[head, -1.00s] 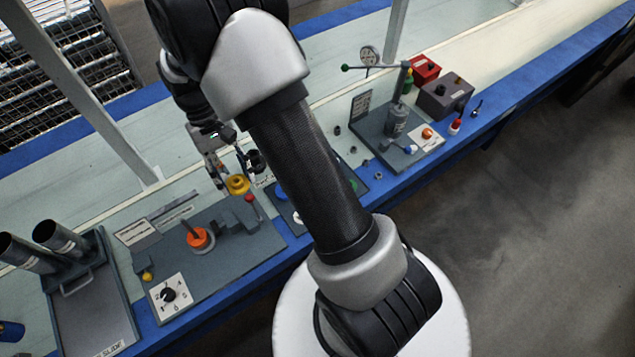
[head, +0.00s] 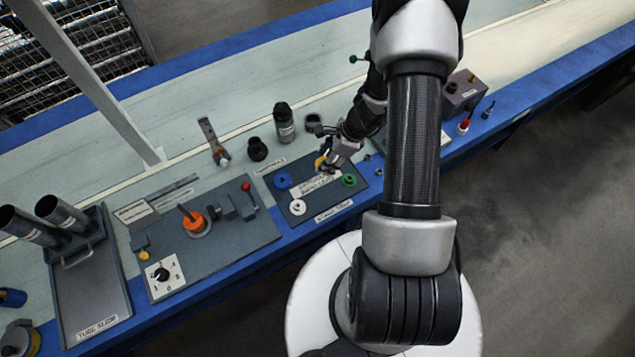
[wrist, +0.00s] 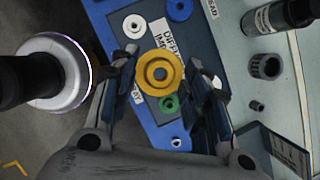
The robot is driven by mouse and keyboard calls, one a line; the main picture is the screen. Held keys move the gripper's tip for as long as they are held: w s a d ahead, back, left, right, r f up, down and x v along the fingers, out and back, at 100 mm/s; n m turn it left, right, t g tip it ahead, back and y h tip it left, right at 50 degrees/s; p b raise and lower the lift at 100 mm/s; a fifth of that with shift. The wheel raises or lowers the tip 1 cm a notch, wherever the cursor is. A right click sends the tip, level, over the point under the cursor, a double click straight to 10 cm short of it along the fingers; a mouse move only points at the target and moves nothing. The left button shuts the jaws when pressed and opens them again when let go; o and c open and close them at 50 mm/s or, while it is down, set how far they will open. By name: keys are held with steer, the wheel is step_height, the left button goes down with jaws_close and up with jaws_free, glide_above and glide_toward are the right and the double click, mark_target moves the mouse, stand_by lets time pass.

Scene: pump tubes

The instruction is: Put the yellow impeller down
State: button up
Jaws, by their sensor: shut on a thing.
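The yellow impeller (head: 320,163) is a flanged ring with a central hole. My gripper (head: 328,167) is shut on it over the dark impeller tray (head: 325,200). In the wrist view, the yellow impeller (wrist: 160,72) sits between the two fingers (wrist: 164,68) and covers part of the tray's white label. I cannot tell whether it touches the tray. On the tray, the blue impeller (head: 283,181) is at the back left, the white impeller (head: 298,207) at the front left and the green impeller (head: 349,180) at the right.
Left of the tray is a grey board with an orange part (head: 193,223) and a dial (head: 161,274). Behind the tray stand a dark bottle (head: 284,122), a black cup (head: 257,149) and a dark ring (head: 313,123). My arm hides much of the right-hand station.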

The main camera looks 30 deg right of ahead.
mark_target(322, 194)
step_height(322, 194, down, 20)
steer(key=b, duration=0.6)
steer(key=shift+d+r+b, duration=0.1)
steer(key=shift+r+b, duration=0.05)
steer(key=shift+b, duration=0.15)
steer(key=shift+f+b, duration=0.25)
steer(key=shift+b, duration=0.05)
steer(key=o, duration=1.3)
steer(key=shift+r, duration=0.1)
